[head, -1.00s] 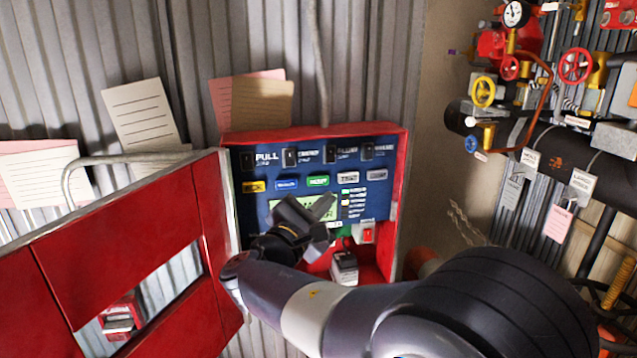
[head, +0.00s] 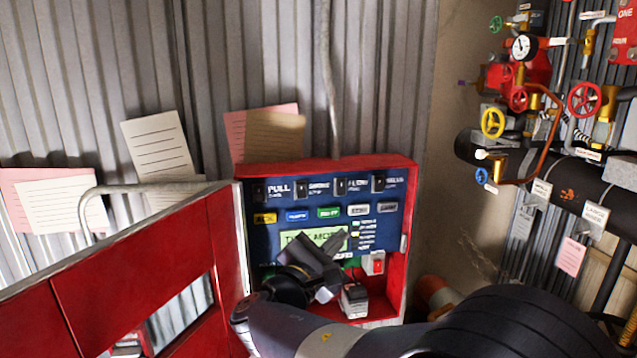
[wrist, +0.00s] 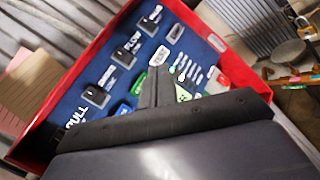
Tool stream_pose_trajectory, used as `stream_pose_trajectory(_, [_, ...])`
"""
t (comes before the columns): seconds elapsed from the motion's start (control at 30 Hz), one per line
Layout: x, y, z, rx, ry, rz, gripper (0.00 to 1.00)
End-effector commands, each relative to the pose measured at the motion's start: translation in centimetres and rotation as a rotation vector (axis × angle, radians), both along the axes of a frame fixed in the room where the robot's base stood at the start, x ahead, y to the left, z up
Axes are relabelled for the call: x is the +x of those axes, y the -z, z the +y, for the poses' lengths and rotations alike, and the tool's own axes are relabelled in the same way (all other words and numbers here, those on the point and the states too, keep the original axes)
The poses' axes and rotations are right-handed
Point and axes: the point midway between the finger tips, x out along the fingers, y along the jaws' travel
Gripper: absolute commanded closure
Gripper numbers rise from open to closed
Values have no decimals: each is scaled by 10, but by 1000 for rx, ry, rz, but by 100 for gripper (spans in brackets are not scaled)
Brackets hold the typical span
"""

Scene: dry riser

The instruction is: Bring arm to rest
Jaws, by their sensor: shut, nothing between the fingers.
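My gripper (head: 333,270) is in front of the lower part of the open red panel box (head: 412,240), in the head view. Its fingers are together with nothing between them. In the wrist view the closed fingers (wrist: 158,88) point at the blue panel face (wrist: 205,42), among its buttons. I cannot tell whether they touch it. In the head view my gripper hides part of the panel's lower area, below the green display (head: 312,240). My arm reaches in from the lower right.
The red door (head: 130,270) stands open at left. A red switch (head: 374,263) and a small block (head: 354,301) sit at the box's lower right. Papers (head: 160,150) hang on the corrugated wall. Pipes with valve wheels (head: 585,99) stand at right.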

Motion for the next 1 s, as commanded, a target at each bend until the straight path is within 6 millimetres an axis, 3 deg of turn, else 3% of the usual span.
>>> stream_pose_trajectory(0.2, [-19, 1, -4, 2, 1, -1, 100])
stream_pose_trajectory(0.4, [-23, 1, -5, 0, 1, 0, 100])
stream_pose_trajectory(0.77, [-20, 0, -4, 0, 1, 0, 100])
stream_pose_trajectory(1.0, [-2, -1, -1, -1, 2, 0, 100])
